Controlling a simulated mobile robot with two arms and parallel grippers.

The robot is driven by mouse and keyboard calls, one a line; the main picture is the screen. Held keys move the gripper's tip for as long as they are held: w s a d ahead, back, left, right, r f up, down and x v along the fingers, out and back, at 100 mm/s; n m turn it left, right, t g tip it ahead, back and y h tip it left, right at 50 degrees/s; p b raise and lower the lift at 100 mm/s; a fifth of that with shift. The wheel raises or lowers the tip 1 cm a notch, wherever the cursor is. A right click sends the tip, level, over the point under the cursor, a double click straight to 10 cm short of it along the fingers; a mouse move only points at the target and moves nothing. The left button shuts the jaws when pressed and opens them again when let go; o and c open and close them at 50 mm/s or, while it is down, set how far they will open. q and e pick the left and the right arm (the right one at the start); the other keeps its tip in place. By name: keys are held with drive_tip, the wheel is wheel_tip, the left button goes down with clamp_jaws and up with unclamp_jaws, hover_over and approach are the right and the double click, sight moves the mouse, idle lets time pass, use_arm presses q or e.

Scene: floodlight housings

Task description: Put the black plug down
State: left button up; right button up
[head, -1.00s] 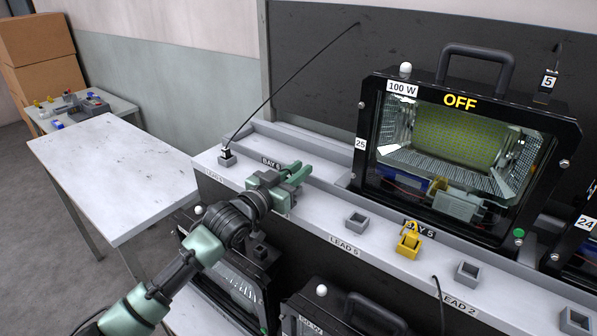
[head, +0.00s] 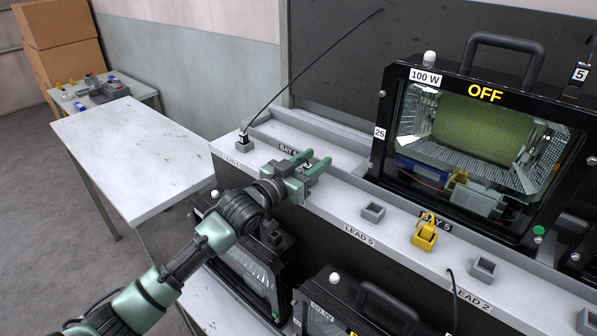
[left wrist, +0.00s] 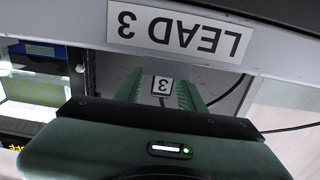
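A black plug (head: 243,138) stands upright in a small grey holder (head: 245,146) at the left end of the white shelf. Its thin cable (head: 310,70) rises to the upper right. My left gripper (head: 318,163) is over the shelf to the right of that plug and apart from it. Its green fingers are spread, with no object visible between them in the head view. In the left wrist view the fingers (left wrist: 160,95) frame a small tag marked 3 (left wrist: 163,85); what bears the tag is largely hidden. My right gripper is not in view.
A LEAD 3 label (left wrist: 180,30) is close in the left wrist view. A floodlight (head: 480,140) reading OFF stands behind. A bare white table (head: 125,150) is at left.

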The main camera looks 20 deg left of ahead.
use_arm(q)
drive_tip(key=b+v, duration=0.1)
drive_tip(key=v, duration=1)
drive_tip(key=shift+b, duration=0.3)
drive_tip(key=shift+s, duration=0.15)
